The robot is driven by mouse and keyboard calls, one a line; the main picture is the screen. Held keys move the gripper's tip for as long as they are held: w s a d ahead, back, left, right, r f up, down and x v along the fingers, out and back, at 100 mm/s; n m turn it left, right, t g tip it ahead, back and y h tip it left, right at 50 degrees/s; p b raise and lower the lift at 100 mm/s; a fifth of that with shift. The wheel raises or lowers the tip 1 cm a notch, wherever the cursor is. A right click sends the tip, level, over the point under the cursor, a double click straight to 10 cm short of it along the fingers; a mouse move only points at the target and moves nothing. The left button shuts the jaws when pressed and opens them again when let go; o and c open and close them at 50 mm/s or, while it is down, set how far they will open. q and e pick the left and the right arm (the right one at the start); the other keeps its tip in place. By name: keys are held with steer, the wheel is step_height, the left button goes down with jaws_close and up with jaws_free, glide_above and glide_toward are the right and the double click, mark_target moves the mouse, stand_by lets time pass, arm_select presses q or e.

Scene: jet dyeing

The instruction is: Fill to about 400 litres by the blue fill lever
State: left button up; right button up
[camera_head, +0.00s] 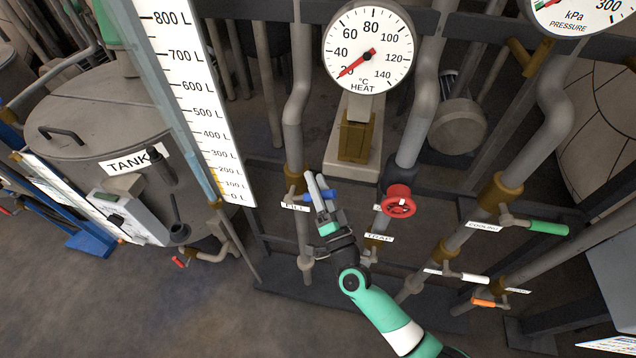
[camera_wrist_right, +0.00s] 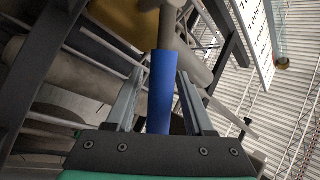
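The blue fill lever (camera_head: 327,195) sticks out to the right from a brass valve on a vertical pipe, above the FILL label (camera_head: 294,206). My right gripper (camera_head: 320,187) reaches up to it from below. In the right wrist view the blue lever (camera_wrist_right: 162,92) stands between the two fingers, which are open with a gap beside it. The level scale (camera_head: 205,115) runs from 0 L to 800 L, with a pale sight tube (camera_head: 178,105) along its left edge. I cannot tell the liquid level in it. My left gripper is not in view.
A red handwheel (camera_head: 398,201) sits close to the right of my gripper. Green (camera_head: 548,229), white (camera_head: 475,278) and orange (camera_head: 484,302) levers stand further right. The HEAT dial (camera_head: 368,48) is above. The TANK vessel (camera_head: 100,120) is at left. Open floor lies at lower left.

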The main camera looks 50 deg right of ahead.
steer(key=p+v, duration=0.1)
steer(key=v, duration=1)
steer(key=shift+s, duration=0.25)
steer(key=shift+a+f, duration=0.1)
